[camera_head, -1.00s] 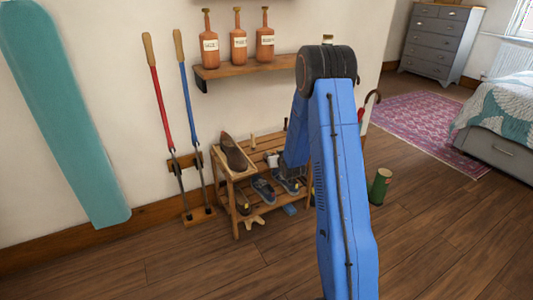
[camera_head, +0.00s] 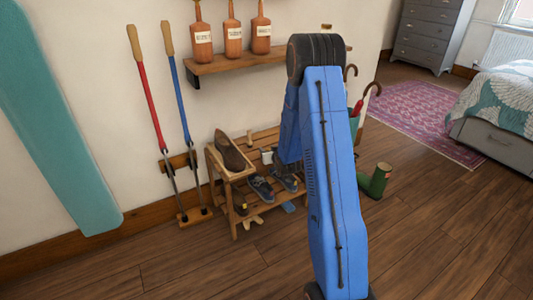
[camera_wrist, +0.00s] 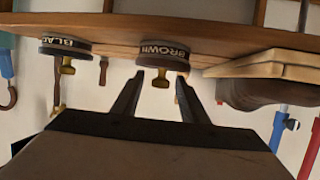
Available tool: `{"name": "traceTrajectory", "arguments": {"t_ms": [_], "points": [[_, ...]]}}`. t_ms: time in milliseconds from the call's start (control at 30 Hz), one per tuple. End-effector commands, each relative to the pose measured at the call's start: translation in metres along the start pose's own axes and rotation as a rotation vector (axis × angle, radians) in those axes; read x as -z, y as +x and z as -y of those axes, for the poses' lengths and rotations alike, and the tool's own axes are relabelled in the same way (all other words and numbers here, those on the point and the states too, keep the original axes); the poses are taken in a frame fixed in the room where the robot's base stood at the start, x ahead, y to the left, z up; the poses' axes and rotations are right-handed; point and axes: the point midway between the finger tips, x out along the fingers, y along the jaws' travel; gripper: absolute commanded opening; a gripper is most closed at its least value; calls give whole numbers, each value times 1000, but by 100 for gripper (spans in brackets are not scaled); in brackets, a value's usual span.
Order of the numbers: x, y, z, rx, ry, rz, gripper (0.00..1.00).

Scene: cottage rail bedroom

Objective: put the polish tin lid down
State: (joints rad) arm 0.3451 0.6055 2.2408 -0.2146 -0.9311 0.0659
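In the wrist view, which looks upside down, my gripper (camera_wrist: 160,78) has its two dark fingers apart, with nothing clearly pinched. A round dark tin labelled BROWN (camera_wrist: 163,54) is at the fingertips, against the wooden rack top (camera_wrist: 225,34). Its small brass knob (camera_wrist: 161,80) lies between the fingertips, with gaps on both sides. I cannot tell its lid from its body. In the head view my arm hides the gripper.
The slatted shoe rack (camera_head: 215,163) holds a brown shoe (camera_head: 229,150) on its left board and blue-grey shoes (camera_head: 262,188) below. Red (camera_head: 150,95) and blue (camera_head: 179,100) long-handled tools stand left. A bottle shelf (camera_head: 225,64) hangs above. Floor in front is clear.

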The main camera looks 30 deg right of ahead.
Motion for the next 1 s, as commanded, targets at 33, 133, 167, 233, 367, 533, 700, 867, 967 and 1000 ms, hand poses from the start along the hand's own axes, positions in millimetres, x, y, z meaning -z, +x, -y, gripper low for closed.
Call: {"name": "traceTrajectory", "arguments": {"t_ms": [33,133,167,233,367,533,700,867,967,1000], "points": [[0,0,0,0,0,0,35],[0,0,0,0,0,0,11],[0,0,0,0,0,0,4],[0,0,0,0,0,0,0],[0,0,0,0,0,0,0],[1,0,0,0,0,0,0],[11,-3,0,0,0,-3,0],[34,-12,0,0,-2,-5,0],[50,-18,0,0,-1,-5,0],[56,-20,0,-1,0,-4,0]]}}
